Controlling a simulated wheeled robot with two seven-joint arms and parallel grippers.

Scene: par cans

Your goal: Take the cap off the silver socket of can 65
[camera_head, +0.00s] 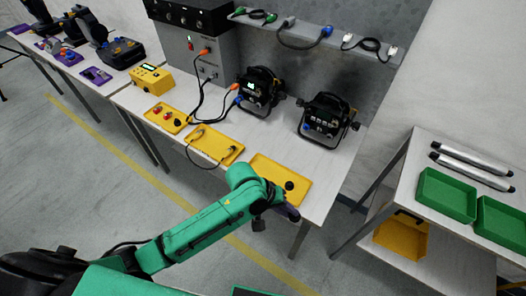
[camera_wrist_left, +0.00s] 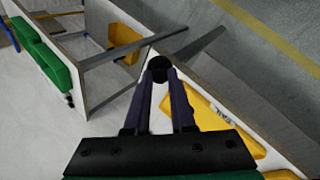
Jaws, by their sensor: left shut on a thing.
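My left gripper (camera_head: 291,212) hangs over the front edge of the white bench, just in front of the right yellow tray (camera_head: 268,171). In the left wrist view its fingers (camera_wrist_left: 160,80) are shut on a small round black cap (camera_wrist_left: 159,66). A dark round piece (camera_head: 289,186) shows at that tray's right end. Two black par cans stand behind: one with a lit green display (camera_head: 258,91), the other (camera_head: 327,118) farther right. I cannot read their numbers, and I cannot make out a silver socket. My right gripper is not in view.
A middle yellow tray (camera_head: 216,142) holds a cable, and a left one (camera_head: 166,117) holds red and black caps. A yellow box (camera_head: 152,79) stands behind. At right, a shelf unit (camera_head: 404,160) carries green bins (camera_head: 446,193). The floor in front of the bench is clear.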

